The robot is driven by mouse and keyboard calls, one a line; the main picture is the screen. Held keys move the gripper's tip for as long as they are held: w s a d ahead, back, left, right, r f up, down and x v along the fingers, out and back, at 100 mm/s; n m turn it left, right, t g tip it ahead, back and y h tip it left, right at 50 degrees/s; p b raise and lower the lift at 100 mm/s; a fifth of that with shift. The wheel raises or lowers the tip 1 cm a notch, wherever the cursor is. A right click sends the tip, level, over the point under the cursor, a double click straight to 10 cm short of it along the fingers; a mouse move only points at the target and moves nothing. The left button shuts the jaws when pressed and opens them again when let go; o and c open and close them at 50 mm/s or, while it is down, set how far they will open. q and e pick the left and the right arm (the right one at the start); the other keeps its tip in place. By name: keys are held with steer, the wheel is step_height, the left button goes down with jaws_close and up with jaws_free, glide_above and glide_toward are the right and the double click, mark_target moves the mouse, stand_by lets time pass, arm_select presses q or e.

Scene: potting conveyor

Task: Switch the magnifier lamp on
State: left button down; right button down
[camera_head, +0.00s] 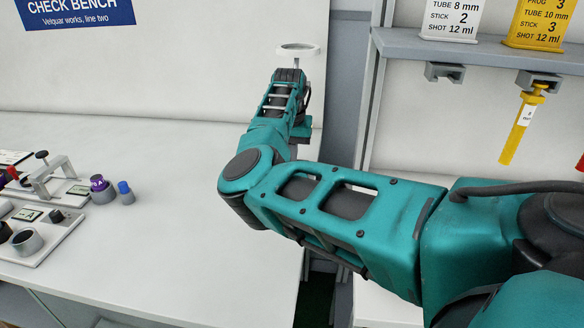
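The magnifier lamp (314,50) shows as a pale ring-shaped head at the back of the white bench, just beyond the end of my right arm. Its lower part is mostly hidden behind my arm, and I cannot see its switch or whether it is lit. My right arm comes in from the right and reaches across to the lamp. Its wrist end (290,76) is just below and in front of the ring. Its fingers are hidden, so touching or apart cannot be told. My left gripper is not in view.
Fixtures with a clamp (42,178), a purple-topped cylinder (102,190) and a blue-capped one (126,193) stand at the left of the bench. A shelf (470,48) with white and yellow cards is at upper right, with a yellow tube (516,140) hanging below. The bench middle is clear.

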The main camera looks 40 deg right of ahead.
steer(key=shift+f, duration=0.9)
stand_by(0.8)
step_height(320, 180, up, 5)
steer(key=p, duration=0.6)
steer(key=shift+r, duration=1.05)
